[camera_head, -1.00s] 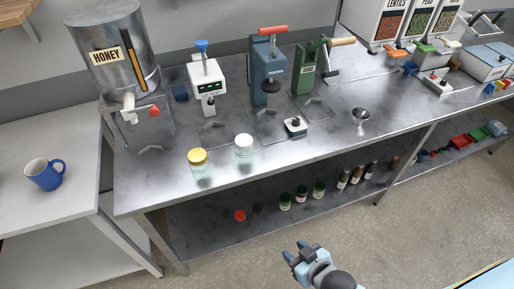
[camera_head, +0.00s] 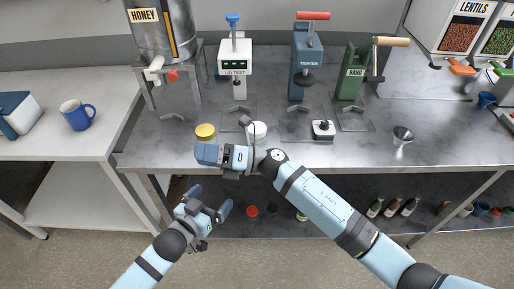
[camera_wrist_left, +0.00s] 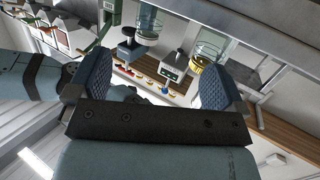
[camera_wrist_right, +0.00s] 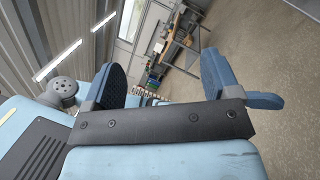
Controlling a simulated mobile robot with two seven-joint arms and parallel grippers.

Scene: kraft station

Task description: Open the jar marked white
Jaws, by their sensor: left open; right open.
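The white-lidded jar (camera_head: 258,129) stands upright near the front edge of the steel table, partly hidden behind my right gripper in the head view. The yellow-lidded jar (camera_head: 205,132) stands to its left. No lettering is readable on either jar. My right gripper (camera_head: 224,146) is open and empty, in front of the jars in the head view. My left gripper (camera_head: 209,201) is open and empty, lower, before the table edge. The left wrist view shows the glass bodies of the yellow-lidded jar (camera_wrist_left: 207,51) and another jar (camera_wrist_left: 149,22) between and beyond its fingers.
Behind the jars stand the honey dispenser (camera_head: 160,32), the lid test device (camera_head: 235,70), the blue tester press (camera_head: 305,65) and the green band device (camera_head: 353,72). A small black-knobbed block (camera_head: 323,129) and a metal funnel (camera_head: 402,136) are to the right. A blue mug (camera_head: 77,115) stands on the left table.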

